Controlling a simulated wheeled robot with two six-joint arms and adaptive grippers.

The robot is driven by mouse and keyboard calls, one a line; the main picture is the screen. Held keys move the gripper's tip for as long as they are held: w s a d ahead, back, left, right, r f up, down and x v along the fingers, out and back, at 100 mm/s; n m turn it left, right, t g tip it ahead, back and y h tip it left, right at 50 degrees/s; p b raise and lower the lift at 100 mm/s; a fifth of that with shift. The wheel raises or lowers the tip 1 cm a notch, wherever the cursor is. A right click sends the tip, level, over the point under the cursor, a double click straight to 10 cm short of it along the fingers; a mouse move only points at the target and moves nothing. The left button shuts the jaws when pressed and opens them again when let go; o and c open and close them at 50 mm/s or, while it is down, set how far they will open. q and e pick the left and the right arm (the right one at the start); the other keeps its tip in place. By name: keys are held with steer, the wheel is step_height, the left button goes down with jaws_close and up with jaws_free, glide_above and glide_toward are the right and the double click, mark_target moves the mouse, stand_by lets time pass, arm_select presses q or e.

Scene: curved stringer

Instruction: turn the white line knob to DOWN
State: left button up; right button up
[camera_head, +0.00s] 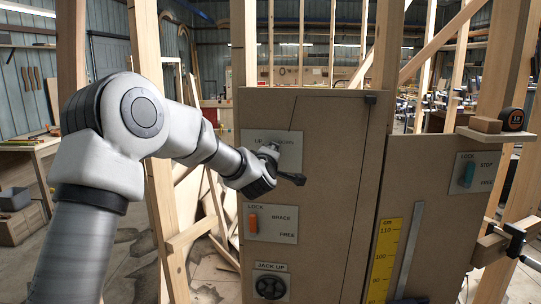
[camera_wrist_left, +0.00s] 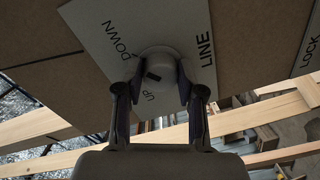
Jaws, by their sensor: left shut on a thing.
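The white line knob (camera_wrist_left: 160,62) is a round knob on a grey label plate (camera_wrist_left: 100,22) reading LINE, UP and DOWN in the left wrist view. A short dark mark sits on the knob's lower left, on the side of the word UP. My left gripper (camera_wrist_left: 159,92) has one finger on each side of the knob and is shut on it. In the head view the left gripper (camera_head: 270,160) is at the plate (camera_head: 291,138) on the upper left of the brown board. It hides most of the knob and part of the lettering there. My right gripper is not in view.
Below on the brown board (camera_head: 330,220) are an orange switch (camera_head: 253,223) marked LOCK, BRACE, FREE and a black JACK UP wheel (camera_head: 270,287). A teal switch (camera_head: 467,175), yellow scale (camera_head: 383,262) and tape measure (camera_head: 512,119) are at right. Wooden posts stand around my left arm.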

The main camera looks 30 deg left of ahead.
arm_select(q)
steer(key=shift+r, duration=0.2)
steer(key=o, duration=1.2)
steer(key=shift+c, duration=0.2)
steer(key=shift+w+f, duration=0.1)
steer(key=shift+f, duration=0.05)
steer(key=f+v, duration=0.1)
steer(key=v, duration=1.1)
steer(key=shift+r, duration=0.45)
steer(key=shift+a, duration=0.1)
